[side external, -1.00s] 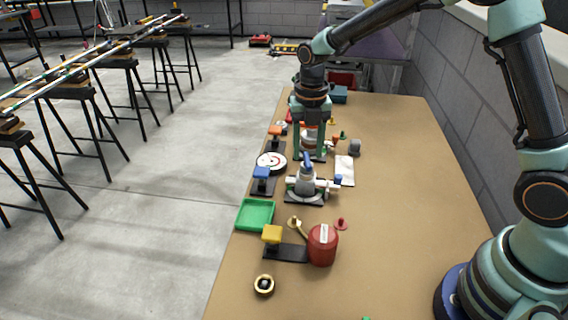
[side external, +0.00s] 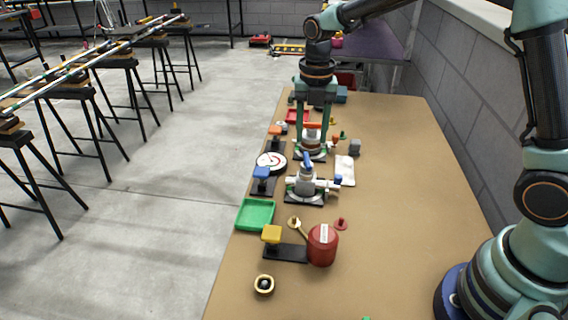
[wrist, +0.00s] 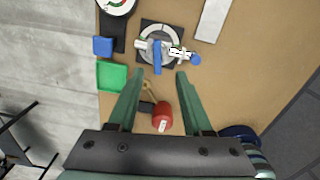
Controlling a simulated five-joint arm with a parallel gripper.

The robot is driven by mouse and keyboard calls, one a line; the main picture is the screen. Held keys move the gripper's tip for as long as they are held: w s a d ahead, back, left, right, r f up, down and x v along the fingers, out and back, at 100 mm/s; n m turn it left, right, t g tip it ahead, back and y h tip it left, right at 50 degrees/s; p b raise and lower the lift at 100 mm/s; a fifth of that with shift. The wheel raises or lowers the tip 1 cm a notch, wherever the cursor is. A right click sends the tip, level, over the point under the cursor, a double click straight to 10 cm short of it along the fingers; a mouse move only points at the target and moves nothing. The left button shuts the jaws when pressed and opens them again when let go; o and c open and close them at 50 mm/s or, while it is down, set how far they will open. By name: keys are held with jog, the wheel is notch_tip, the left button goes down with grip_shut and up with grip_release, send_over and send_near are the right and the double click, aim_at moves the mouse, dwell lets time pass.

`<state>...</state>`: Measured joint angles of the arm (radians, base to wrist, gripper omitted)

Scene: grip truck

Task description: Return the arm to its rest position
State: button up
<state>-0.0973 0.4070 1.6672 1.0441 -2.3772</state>
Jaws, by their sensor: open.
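My gripper (side external: 312,143) is open and empty, pointing down over the far part of the brown bench (side external: 390,230). In the side view its two green fingers stand on either side of a device with an orange-red handle (side external: 313,125); I cannot tell how far above it they are. In the wrist view my gripper (wrist: 159,76) shows its fingers spread, with nothing held between them. A grey valve with a blue handle (side external: 306,178) stands in front of it, and it also shows beyond the fingertips in the wrist view (wrist: 158,46).
The bench's right side is clear up to the grey wall (side external: 470,110).

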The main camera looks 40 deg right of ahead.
jog(key=s+d+r+m+t, duration=0.2)
jog(key=s+r+m, duration=0.3)
jog(key=m, duration=0.9)
jog(key=s+d+r+m+t, duration=0.2)
jog(key=s+r+m+t, duration=0.1)
jog(key=s+m, duration=0.7)
jog(key=r+m, duration=0.1)
jog(key=m, duration=0.3)
jog(key=shift+s+d+r, duration=0.15)
jog(key=shift+s+r, duration=0.2)
jog(key=shift+s, duration=0.05)
